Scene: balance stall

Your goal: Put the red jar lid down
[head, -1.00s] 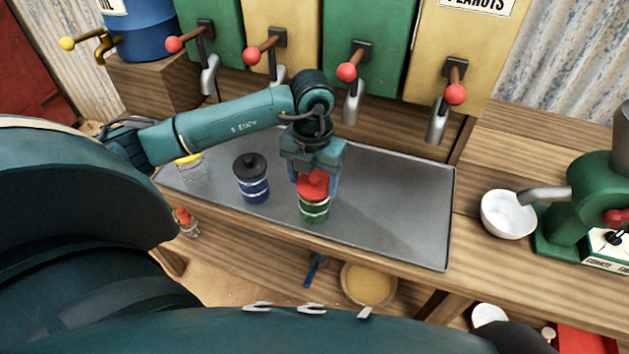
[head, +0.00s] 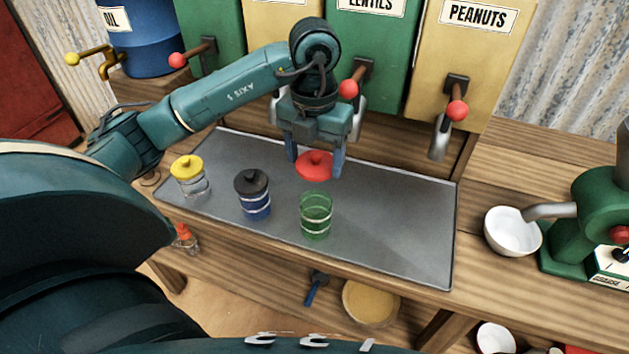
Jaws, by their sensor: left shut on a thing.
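The red jar lid (head: 315,165) is held between the fingers of my left gripper (head: 315,160), which is shut on it. Lid and gripper are above and slightly behind the green-banded glass jar (head: 316,216), apart from it. That jar stands upright and open on the grey metal tray (head: 400,215). My right gripper is not in the head view.
A blue jar with a black lid (head: 253,194) and a clear jar with a yellow lid (head: 189,177) stand left on the tray. The tray's right part is bare. A white bowl (head: 512,232) and green grinder (head: 590,215) are at right. Dispensers with red-knobbed levers stand behind.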

